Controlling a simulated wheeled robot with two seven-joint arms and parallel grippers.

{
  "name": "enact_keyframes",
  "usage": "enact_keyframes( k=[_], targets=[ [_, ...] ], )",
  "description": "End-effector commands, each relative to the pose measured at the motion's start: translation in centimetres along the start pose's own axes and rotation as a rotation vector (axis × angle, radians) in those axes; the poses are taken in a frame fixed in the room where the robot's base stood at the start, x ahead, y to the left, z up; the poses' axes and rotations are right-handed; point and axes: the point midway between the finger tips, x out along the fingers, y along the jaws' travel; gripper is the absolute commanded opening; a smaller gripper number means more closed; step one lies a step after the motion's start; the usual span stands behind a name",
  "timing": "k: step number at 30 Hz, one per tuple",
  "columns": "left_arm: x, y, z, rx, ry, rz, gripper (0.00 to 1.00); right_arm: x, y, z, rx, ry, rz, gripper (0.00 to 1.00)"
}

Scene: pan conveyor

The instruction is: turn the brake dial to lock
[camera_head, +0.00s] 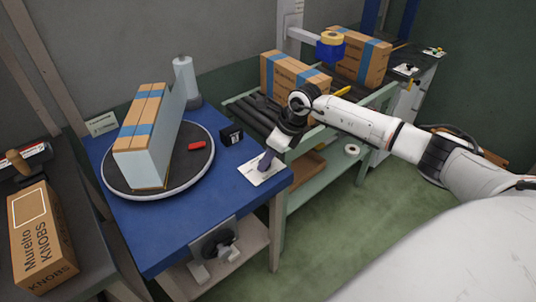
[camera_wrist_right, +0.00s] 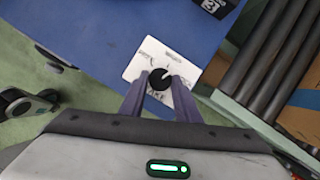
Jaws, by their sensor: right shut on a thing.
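The brake dial (camera_wrist_right: 159,79) is a round black knob with a light pointer line, set on a white labelled plate (camera_wrist_right: 139,67). In the head view the plate (camera_head: 258,176) lies at the front right corner of the blue table, and the knob is mostly hidden by my gripper. My right gripper (camera_head: 267,161) reaches down onto the dial. In the wrist view its two fingers (camera_wrist_right: 160,92) stand on either side of the knob, shut on it. The pointer line points up and to the right; the plate's lettering is too small to read surely. My left gripper is not in view.
A turntable (camera_head: 200,180) on the blue table (camera_head: 165,235) carries a tall taped carton (camera_head: 148,122) and a red object (camera_head: 196,146). A small black box (camera_head: 231,135) stands near the dial. A roller conveyor (camera_head: 246,110) with cartons lies behind. A knobs box (camera_head: 41,238) is far left.

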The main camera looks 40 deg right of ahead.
Motion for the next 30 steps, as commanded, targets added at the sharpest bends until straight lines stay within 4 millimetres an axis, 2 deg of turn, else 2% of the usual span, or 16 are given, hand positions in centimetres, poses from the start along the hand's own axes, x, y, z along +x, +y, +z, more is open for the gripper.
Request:
enact_keyframes(
  k=[6,18,30],
  targets=[
    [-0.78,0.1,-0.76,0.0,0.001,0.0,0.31,-0.22,0.28,0.25,0.186,-0.004,-0.079,0.07],
    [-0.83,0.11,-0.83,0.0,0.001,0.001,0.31,0.01,0.54,0.34,0.491,-0.005,-0.204,0.07],
    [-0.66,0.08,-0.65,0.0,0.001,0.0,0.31,0.0,0.6,0.41,0.637,-0.004,-0.264,0.07]
  ],
)
